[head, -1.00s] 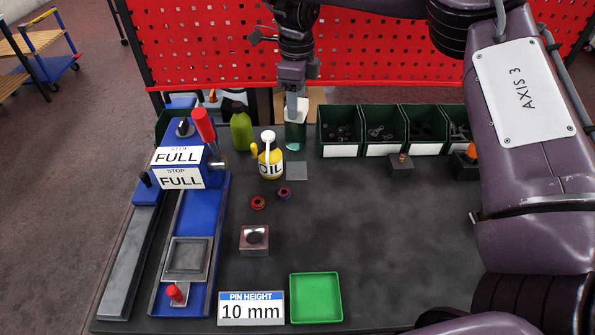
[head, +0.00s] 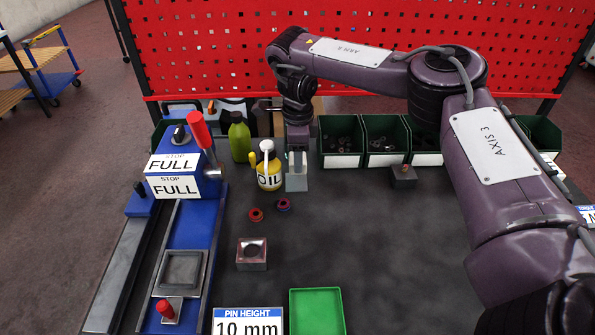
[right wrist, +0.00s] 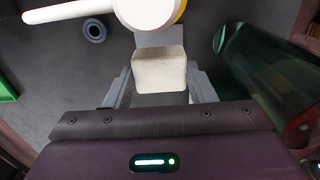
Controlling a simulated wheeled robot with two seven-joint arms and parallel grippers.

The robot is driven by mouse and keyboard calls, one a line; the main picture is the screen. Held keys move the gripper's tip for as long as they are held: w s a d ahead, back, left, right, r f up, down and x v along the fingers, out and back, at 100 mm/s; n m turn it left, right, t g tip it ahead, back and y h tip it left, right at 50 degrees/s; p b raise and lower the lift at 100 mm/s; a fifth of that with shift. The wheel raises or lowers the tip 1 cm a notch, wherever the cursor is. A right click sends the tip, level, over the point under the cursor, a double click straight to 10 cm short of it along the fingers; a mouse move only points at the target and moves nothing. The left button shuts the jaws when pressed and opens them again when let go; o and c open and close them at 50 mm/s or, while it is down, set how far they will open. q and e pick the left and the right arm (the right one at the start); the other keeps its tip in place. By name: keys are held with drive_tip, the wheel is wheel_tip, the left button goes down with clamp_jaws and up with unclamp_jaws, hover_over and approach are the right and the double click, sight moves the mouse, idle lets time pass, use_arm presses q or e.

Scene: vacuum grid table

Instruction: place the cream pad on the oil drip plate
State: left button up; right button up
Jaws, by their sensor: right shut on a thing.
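The cream pad (right wrist: 158,72) is a pale block between the fingers of my right gripper (right wrist: 158,88) in the right wrist view. The gripper is shut on it. In the head view my right gripper (head: 297,164) points down at the oil drip plate (head: 296,184), a grey square beside the yellow oil can (head: 269,175). The plate also shows just beyond the pad in the right wrist view (right wrist: 160,40). The fingers mostly hide the pad in the head view. I cannot tell whether it touches the plate. My left gripper is not in view.
The oil can's white top (right wrist: 150,10) is close to the pad. Green bins (head: 341,145) line the back right. Red and purple rings (head: 256,214) lie in front; the table's middle right is clear.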

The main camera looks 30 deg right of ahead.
drive_tip(key=shift+f+p, duration=0.3)
drive_tip(key=shift+f, duration=2.05)
drive_tip(key=o, duration=1.1)
drive_tip(key=shift+f, duration=0.15)
drive_tip(key=shift+c, duration=0.2)
drive_tip(key=shift+r, duration=0.65)
wheel_tip(320, 180, up, 5)
drive_tip(key=shift+w+r+b, duration=0.1)
drive_tip(key=shift+b, duration=0.4)
wheel_tip(320, 180, up, 6)
drive_tip(key=shift+f+p, duration=0.1)
drive_tip(key=shift+p, duration=0.7)
